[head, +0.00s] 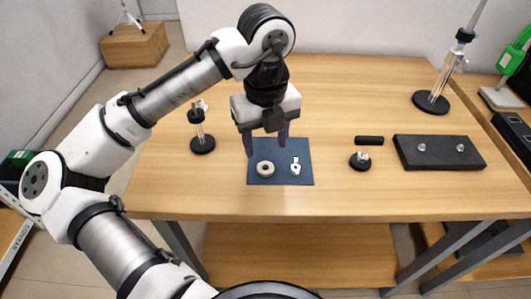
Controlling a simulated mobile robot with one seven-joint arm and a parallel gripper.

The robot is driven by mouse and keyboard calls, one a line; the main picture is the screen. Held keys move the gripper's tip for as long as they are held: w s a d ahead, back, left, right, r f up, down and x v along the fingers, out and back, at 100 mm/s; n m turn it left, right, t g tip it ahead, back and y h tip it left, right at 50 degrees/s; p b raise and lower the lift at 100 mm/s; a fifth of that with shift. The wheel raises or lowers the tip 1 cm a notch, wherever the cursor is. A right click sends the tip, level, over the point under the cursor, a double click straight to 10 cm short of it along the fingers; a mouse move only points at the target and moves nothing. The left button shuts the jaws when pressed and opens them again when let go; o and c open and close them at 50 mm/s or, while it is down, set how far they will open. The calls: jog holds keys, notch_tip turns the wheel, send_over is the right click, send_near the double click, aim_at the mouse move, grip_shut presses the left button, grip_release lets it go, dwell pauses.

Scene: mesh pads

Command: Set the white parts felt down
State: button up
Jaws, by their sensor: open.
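I see no white felt in the head view. A dark blue mat (282,178) lies flat on the wooden table near its front edge. On it are a pale ring (265,168) with a dark centre, at the left, and a small white part (295,166) at the right. My gripper (266,147) points down over the mat's back left part, its two dark fingers apart with nothing seen between them. The fingers cover a little of the mat's back left edge. I cannot tell how high the fingertips are above the mat.
A small stand on a round black base (203,145) is left of the mat. Right of it are a short stand (360,160), a black bar (369,141) and a black plate with two knobs (437,152). A taller stand (431,102) is at the back right. The table's back middle is clear.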

notch_tip(320, 180, up, 6)
jog(key=shift+r, duration=0.15)
